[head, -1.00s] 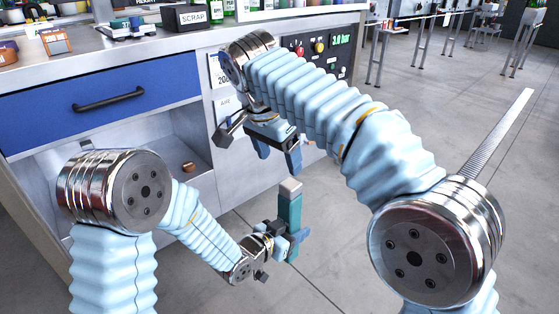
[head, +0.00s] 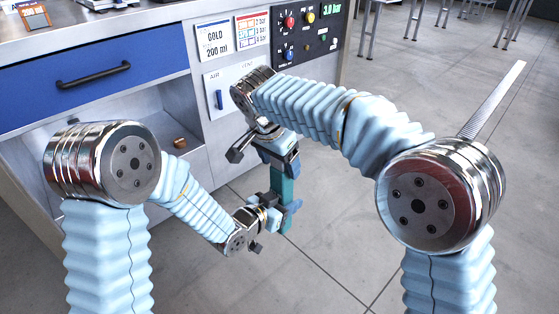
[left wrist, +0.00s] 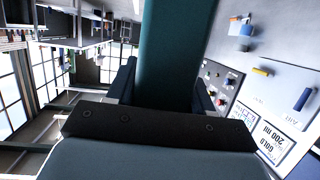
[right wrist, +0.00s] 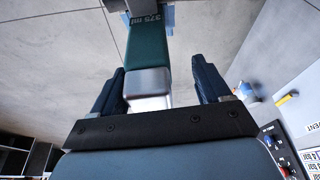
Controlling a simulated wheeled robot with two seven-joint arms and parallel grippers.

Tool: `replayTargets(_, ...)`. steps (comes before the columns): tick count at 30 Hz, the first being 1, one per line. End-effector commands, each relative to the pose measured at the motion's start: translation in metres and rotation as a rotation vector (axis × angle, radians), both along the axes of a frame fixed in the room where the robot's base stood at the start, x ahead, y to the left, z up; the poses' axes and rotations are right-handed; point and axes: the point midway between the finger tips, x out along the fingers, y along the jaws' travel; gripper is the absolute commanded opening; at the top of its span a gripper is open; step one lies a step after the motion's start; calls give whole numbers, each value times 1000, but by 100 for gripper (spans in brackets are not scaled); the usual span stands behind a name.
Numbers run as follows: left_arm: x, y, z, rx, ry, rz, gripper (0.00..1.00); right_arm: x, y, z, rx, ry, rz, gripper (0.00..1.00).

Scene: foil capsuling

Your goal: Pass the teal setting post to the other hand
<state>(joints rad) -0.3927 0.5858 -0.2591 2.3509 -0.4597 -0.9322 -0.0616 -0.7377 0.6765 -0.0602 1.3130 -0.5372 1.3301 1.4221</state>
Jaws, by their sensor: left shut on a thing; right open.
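The teal setting post (head: 276,181) stands roughly upright in front of the bench. My left gripper (head: 285,212) is shut on its lower part. In the left wrist view the teal post (left wrist: 175,50) rises between the fingers. My right gripper (head: 278,163) is above, pointing down, with its open fingers around the post's top end. In the right wrist view the post's silver end cap (right wrist: 148,82) lies between the two dark fingers of the right gripper (right wrist: 160,85), with gaps on both sides. The far part of the post carries the print "375 ml".
The bench has a blue drawer (head: 70,93) and an open shelf below it holding a small brown object (head: 180,141). A control panel (head: 308,32) and the GOLD 200 ml card (head: 214,38) are on its front.

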Motion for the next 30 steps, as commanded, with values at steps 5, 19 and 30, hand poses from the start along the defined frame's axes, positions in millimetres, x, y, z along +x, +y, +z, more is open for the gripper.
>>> replayTargets(5, 0, 0, 1, -1, -2, 0, 9, 0, 0, 0, 0, 0, 0, 63)
replayTargets(19, -1, -2, 1, 1, -4, -7, 69, 0, 2, 1, 3, -2, 2, 8)
replayTargets(30, -1, 0, 1, 0, -1, -1, 82, 0, 0, 1, 2, -1, 1, 8)
